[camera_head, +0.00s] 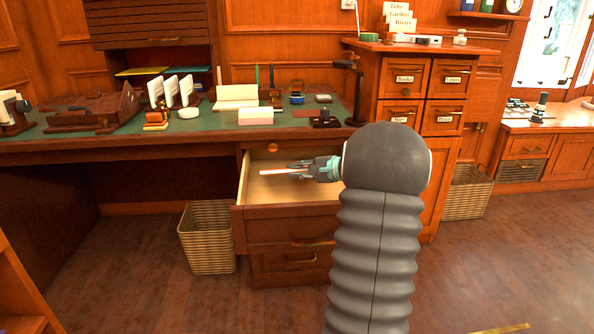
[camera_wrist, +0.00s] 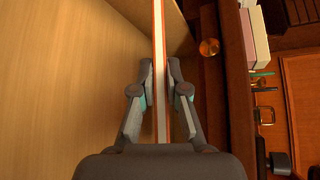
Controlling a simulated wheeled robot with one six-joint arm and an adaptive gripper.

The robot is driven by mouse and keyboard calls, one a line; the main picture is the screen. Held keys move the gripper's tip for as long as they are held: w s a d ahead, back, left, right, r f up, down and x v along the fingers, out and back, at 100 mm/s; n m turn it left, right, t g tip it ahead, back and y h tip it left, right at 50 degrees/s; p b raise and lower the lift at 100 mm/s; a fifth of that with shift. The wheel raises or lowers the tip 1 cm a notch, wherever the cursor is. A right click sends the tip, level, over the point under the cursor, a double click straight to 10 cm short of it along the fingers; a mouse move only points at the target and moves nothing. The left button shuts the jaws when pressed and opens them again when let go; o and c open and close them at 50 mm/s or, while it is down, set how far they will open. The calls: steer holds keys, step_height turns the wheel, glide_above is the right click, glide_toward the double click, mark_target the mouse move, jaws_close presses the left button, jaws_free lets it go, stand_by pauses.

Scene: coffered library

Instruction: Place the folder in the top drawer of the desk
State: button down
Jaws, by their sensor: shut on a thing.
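The desk (camera_head: 130,146) has a green top, and its top drawer (camera_head: 283,192) is pulled open with a pale bare floor showing. My gripper (camera_head: 298,168) is over the open drawer, pointing left. It is shut on the folder (camera_head: 278,172), which shows as a thin orange and white edge. In the wrist view my gripper (camera_wrist: 160,85) grips the folder (camera_wrist: 159,45) between both fingertips, edge-on to the camera. The drawer floor (camera_wrist: 70,70) lies to its left there. Most of the folder's faces are hidden, and I cannot tell whether it touches the drawer.
A round knob (camera_head: 272,147) sits on the desk front above the drawer. A wicker basket (camera_head: 207,237) stands left of the drawers. Books, white upright cards (camera_head: 172,91) and a dark lamp (camera_head: 356,90) crowd the desktop. The wooden floor in front is mostly clear.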

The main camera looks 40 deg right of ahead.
steer(key=shift+f+b, duration=0.3)
steer(key=shift+b, duration=0.1)
steer(key=shift+f+b, duration=0.25)
steer(key=shift+b, duration=0.05)
steer(key=c, duration=1.2)
jaws_free()
steer(key=shift+s+r+p, duration=0.1)
steer(key=shift+r+p, duration=0.8)
steer(key=shift+p, duration=0.1)
steer(key=v, duration=1.1)
steer(key=shift+s+d+b, duration=0.2)
steer(key=shift+s+b, duration=0.1)
steer(key=shift+s, duration=0.05)
